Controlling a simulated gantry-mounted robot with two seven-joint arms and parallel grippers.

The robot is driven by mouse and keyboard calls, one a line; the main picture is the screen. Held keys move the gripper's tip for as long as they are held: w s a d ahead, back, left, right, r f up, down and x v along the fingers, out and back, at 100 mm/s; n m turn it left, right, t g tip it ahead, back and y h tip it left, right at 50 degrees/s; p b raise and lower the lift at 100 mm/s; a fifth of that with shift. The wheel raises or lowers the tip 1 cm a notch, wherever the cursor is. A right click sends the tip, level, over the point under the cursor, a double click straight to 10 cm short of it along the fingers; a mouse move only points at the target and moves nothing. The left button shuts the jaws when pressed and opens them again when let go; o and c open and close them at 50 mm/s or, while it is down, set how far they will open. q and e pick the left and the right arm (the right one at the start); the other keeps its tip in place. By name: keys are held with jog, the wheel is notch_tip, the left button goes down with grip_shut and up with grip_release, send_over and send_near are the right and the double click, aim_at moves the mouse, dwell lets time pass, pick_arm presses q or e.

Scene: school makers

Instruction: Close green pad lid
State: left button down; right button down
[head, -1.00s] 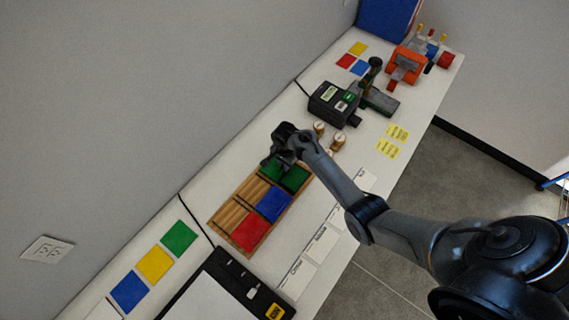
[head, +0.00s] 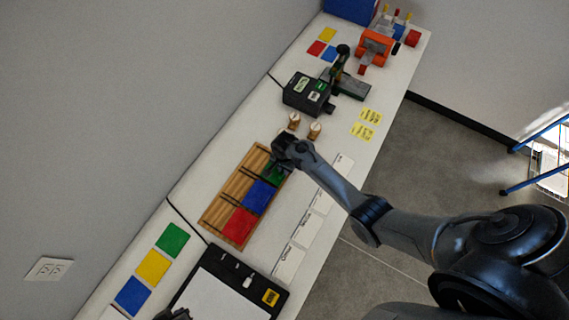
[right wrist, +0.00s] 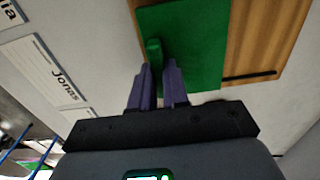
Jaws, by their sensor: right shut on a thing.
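The green pad lid (head: 273,174) is on the far right compartment of the wooden tray (head: 213,218). In the right wrist view the green lid (right wrist: 200,45) looks flat, with bare wood beside it and a small green handle (right wrist: 154,48) near one edge. My right gripper (right wrist: 158,68) has its fingers shut on that handle. In the head view my right gripper (head: 281,160) hides part of the lid. A dark shape at the bottom edge of the head view, probably my left gripper (head: 174,314), is mostly cut off.
The blue pad (head: 258,197) and red pad (head: 239,226) lie in line with the green one. Small wooden stamps (head: 315,130) stand just beyond the tray. A black device (head: 305,95) sits farther back. White name cards (head: 289,262) lie along the table's right edge.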

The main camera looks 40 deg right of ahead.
jog(key=c, duration=1.5)
grip_release()
jog(key=shift+s+r, duration=0.1)
jog(key=o, duration=0.4)
jog(key=shift+s+d, duration=0.1)
jog(key=shift+s, duration=0.15)
jog(key=shift+w, duration=0.15)
jog(key=shift+r, duration=0.45)
jog(key=shift+r+p, duration=0.65)
jog(key=shift+r, duration=4.25)
